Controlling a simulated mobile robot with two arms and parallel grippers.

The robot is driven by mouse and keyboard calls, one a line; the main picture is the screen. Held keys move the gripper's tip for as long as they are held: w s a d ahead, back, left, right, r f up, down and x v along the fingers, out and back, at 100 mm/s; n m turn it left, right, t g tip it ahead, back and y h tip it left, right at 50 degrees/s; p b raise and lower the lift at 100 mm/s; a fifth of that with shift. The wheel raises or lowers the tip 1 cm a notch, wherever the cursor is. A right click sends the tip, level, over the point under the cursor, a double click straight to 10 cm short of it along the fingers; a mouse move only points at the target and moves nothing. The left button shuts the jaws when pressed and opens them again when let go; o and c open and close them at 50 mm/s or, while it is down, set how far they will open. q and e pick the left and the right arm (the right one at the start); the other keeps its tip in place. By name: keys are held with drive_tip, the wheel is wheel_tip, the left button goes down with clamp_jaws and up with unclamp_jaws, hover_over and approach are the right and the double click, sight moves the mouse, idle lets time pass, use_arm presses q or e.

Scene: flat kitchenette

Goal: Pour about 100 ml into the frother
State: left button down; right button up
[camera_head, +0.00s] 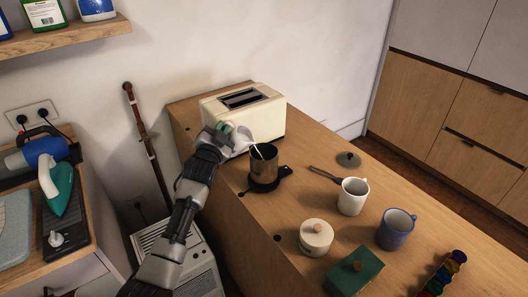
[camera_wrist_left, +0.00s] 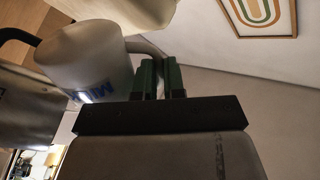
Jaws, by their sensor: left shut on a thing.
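The frother (camera_head: 263,167) is a dark metal cup standing upright on a black base (camera_head: 265,187) in front of the toaster. My left gripper (camera_head: 224,132) is shut on the handle of a white milk jug (camera_head: 240,139), just left of and above the frother. The jug is tilted toward the frother. A thin white streak (camera_head: 256,150) runs from the jug to the frother's mouth; it looks like milk pouring. In the left wrist view, the jug (camera_wrist_left: 85,58) shows blue lettering, its handle between my green fingertips (camera_wrist_left: 160,78). The frother (camera_wrist_left: 30,108) is at the left there. Its fill level is hidden.
The cream toaster (camera_head: 265,121) stands close behind the jug. A white mug (camera_head: 352,197), a blue mug (camera_head: 395,230), a round lidded pot (camera_head: 316,238), a green box (camera_head: 354,272) and a dark lid (camera_head: 348,159) lie to the right.

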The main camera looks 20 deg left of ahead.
sight(225, 123)
use_arm(q)
drive_tip(key=shift+d+r+m, duration=0.3)
drive_tip(key=shift+r+m, duration=0.1)
drive_tip(key=shift+m, duration=0.1)
drive_tip(key=shift+d+r+m+t, duration=0.15)
drive_tip(key=shift+r+m+t, duration=0.1)
drive_tip(key=shift+m+t, duration=0.05)
drive_tip(key=shift+d+r+m+h, duration=0.45)
drive_tip(key=shift+r+m, duration=0.2)
drive_tip(key=shift+m, duration=0.35)
drive_tip(key=shift+s+d+r+m+h, duration=0.1)
drive_tip(key=shift+d+r+m, duration=0.2)
drive_tip(key=shift+m, duration=0.25)
drive_tip(key=shift+w+d+r+m+h, duration=0.1)
drive_tip(key=shift+d+r+m+h, duration=0.15)
drive_tip(key=shift+m, duration=0.35)
drive_tip(key=shift+s+d+r+m, duration=0.1)
drive_tip(key=shift+d+r+m, duration=0.1)
drive_tip(key=shift+r+m, duration=0.25)
idle(0.6)
